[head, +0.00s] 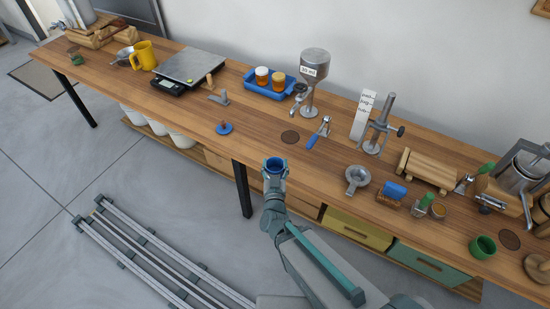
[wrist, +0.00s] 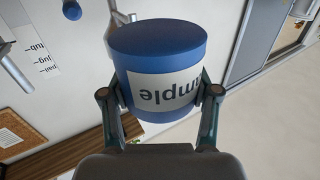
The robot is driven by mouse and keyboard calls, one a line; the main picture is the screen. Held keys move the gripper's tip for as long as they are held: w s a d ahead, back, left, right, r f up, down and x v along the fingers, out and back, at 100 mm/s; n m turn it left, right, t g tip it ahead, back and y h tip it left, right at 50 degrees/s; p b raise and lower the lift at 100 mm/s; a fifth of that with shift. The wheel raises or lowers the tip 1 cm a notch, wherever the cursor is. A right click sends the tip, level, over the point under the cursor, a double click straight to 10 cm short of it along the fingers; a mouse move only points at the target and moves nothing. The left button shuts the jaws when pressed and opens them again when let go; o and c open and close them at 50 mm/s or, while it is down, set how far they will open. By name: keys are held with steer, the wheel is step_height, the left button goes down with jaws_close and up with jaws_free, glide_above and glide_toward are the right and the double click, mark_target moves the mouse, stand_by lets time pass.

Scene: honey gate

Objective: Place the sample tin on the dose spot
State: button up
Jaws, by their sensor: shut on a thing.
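The sample tin (head: 274,162) is blue and round with a white label. In the wrist view the tin (wrist: 158,50) appears large, its label upside down and partly readable as "mple". My gripper (head: 274,174) is shut on it, with one finger on each side of the tin. My gripper and the tin are at the front edge of the bench, apart from other things. A dark round spot (head: 290,137) lies on the bench just beyond, in front of the grey dispenser (head: 314,70) marked "30 ml"; it looks like the dose spot. Nothing stands on it.
A blue-handled tool (head: 318,134) lies right of the spot. A blue tray (head: 270,83) with two jars stands behind left, and a blue disc with a knob (head: 224,128) is left. Another dark spot (head: 509,239) is far right.

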mark_target(275, 165)
steer(key=w+f+b, duration=0.1)
steer(key=w+b, duration=0.1)
steer(key=b, duration=0.2)
steer(key=shift+f, duration=0.35)
steer(key=w+b, duration=0.1)
steer(key=f+b, duration=0.1)
steer(key=b, duration=0.1)
steer(key=w+b, duration=0.1)
steer(key=b, duration=0.1)
steer(key=shift+w+a+f, duration=0.15)
steer(key=shift+w+f, duration=0.1)
steer(key=shift+w, duration=0.1)
steer(key=w+b, duration=0.1)
steer(key=b, duration=0.3)
steer(key=w+f+b, duration=0.1)
steer(key=w+b, duration=0.1)
steer(key=b, duration=0.3)
steer(key=shift+f, duration=0.15)
steer(key=shift+w+a+f, duration=0.1)
steer(key=shift+w+f, duration=0.15)
steer(key=shift+w, duration=0.8)
steer(key=shift+w+a+f+p, duration=0.1)
steer(key=shift+w+f+p, duration=0.1)
steer(key=shift+w+f, duration=0.4)
steer(key=shift+w+d+f+p, duration=0.1)
steer(key=shift+w+f+p, duration=0.15)
steer(key=shift+w, duration=0.6)
steer(key=shift+w+a+f+p, duration=0.15)
steer(key=shift+w+f, duration=0.3)
steer(key=shift+w, duration=0.3)
